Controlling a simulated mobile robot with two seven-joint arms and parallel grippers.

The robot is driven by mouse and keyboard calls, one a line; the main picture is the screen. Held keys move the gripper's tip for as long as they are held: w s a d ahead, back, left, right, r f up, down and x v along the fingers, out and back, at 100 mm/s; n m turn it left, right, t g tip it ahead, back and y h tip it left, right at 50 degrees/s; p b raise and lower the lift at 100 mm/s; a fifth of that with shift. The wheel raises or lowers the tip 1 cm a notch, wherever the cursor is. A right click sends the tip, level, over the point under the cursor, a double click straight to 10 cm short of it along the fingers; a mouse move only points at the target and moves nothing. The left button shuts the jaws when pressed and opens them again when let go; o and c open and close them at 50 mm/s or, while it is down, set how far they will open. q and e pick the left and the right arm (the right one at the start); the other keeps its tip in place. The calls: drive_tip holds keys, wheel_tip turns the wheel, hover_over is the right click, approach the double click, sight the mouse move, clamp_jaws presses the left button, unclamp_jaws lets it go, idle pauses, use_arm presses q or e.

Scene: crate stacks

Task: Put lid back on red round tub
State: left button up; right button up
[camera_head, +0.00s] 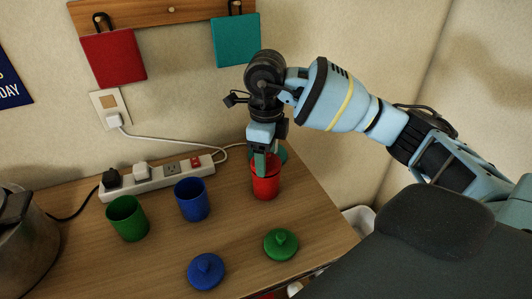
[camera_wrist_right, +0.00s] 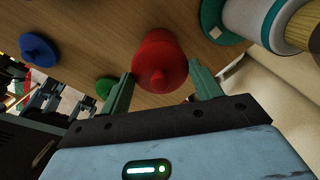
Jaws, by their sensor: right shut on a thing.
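The red round tub (camera_head: 266,186) stands upright on the wooden table, directly below my right gripper (camera_head: 265,165). In the right wrist view, the red lid (camera_wrist_right: 160,78) with its small knob lies between the two fingers of my right gripper (camera_wrist_right: 161,90), at the tub's mouth. The fingers are shut on the lid. The tub's body shows behind the lid. I cannot tell whether the lid is fully seated, since the fingers cover the rim in the head view.
Open green (camera_head: 128,219) and blue (camera_head: 192,199) tubs stand left. Blue (camera_head: 206,271) and green (camera_head: 281,244) lids lie in front. A power strip (camera_head: 158,178) runs behind. A teal round thing (camera_wrist_right: 213,22) and a pale cylinder (camera_wrist_right: 256,18) are close to the red tub. A metal pot (camera_head: 22,245) stands far left.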

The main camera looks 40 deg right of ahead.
use_arm(q)
drive_tip(key=shift+w+r, duration=0.15)
drive_tip(key=shift+r, duration=0.05)
idle(0.6)
use_arm(e)
drive_tip(key=o, duration=1.3)
drive_tip(key=shift+r, duration=0.1)
drive_tip(key=shift+r+p, duration=1.55)
drive_tip(key=shift+r, duration=1.9)
use_arm(q)
drive_tip(key=w+r+t, duration=0.1)
drive_tip(key=w+r, duration=0.2)
drive_tip(key=r, duration=0.1)
drive_tip(key=shift+w+r, duration=0.35)
drive_tip(key=shift+r, duration=0.05)
use_arm(e)
clamp_jaws()
